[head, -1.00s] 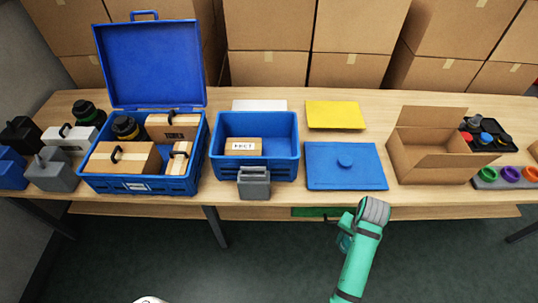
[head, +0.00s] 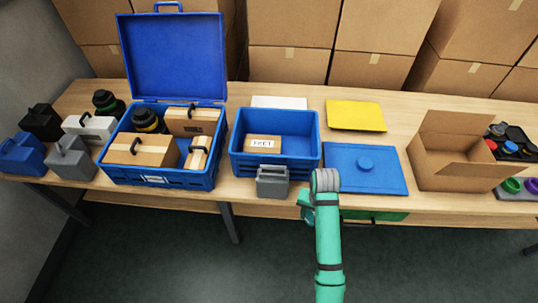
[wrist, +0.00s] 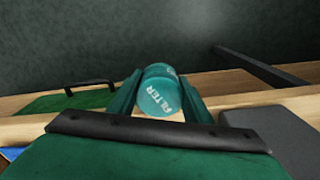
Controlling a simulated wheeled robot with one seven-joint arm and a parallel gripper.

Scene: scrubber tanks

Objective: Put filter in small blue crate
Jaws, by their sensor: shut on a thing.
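The filter (wrist: 160,92) is a teal cylinder with white "FILTER" lettering, seen in the wrist view. My gripper (wrist: 158,98) is shut on it, one dark green finger on each side. In the head view my gripper (head: 305,203) hangs at the table's front edge, partly hidden by my arm; the filter is not clearly visible there. The small blue crate (head: 302,170) stands open on the table, left of and behind my gripper. A small cardboard box (head: 263,145) with a white label lies inside it, with bare floor to its right.
A grey handled block (head: 272,183) stands against the crate's front; it also shows in the wrist view (wrist: 265,140). A flat blue lid (head: 385,180) lies right of the crate. A larger blue case (head: 150,180) holds boxes at left. An open cardboard box (head: 450,178) stands at right.

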